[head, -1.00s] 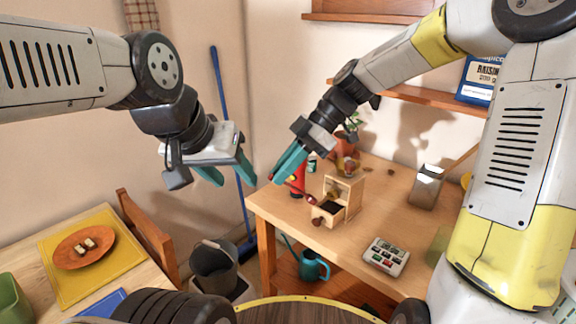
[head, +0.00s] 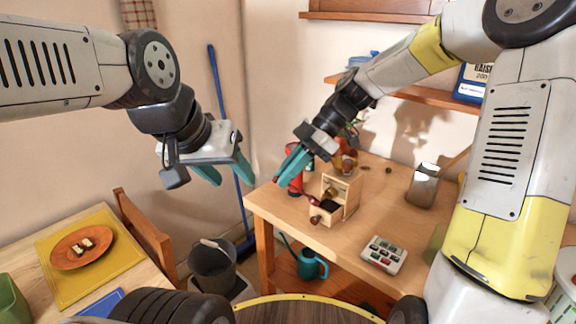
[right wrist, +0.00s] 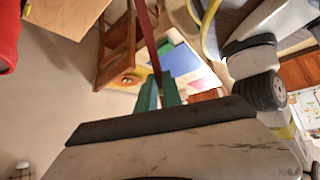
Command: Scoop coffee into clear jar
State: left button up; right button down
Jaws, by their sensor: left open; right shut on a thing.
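My right gripper (head: 286,172) is shut on the red handle of a scoop (right wrist: 147,40), in front of a red object. The scoop's dark red end (head: 313,201) is at the left edge of the open drawer of a small wooden grinder (head: 345,188). I cannot tell whether it touches. The drawer holds dark coffee (head: 329,207). A greyish see-through container (head: 424,188) stands further right on the table; I cannot tell if it is the clear jar. A greenish translucent shape (head: 435,243) is partly behind my right arm. My left gripper (head: 228,176) is open and empty, away from the table.
A shelf (head: 405,94) is above. A bucket (head: 212,265) and teal watering can (head: 311,264) are lower down.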

jog(key=w+d+f+y, duration=0.1)
jog(key=w+d+f, duration=0.4)
jog(key=shift+f+g, duration=0.25)
jog(key=shift+g, duration=0.05)
dwell(1.6)
jog(key=shift+w, duration=0.1)
dwell(1.1)
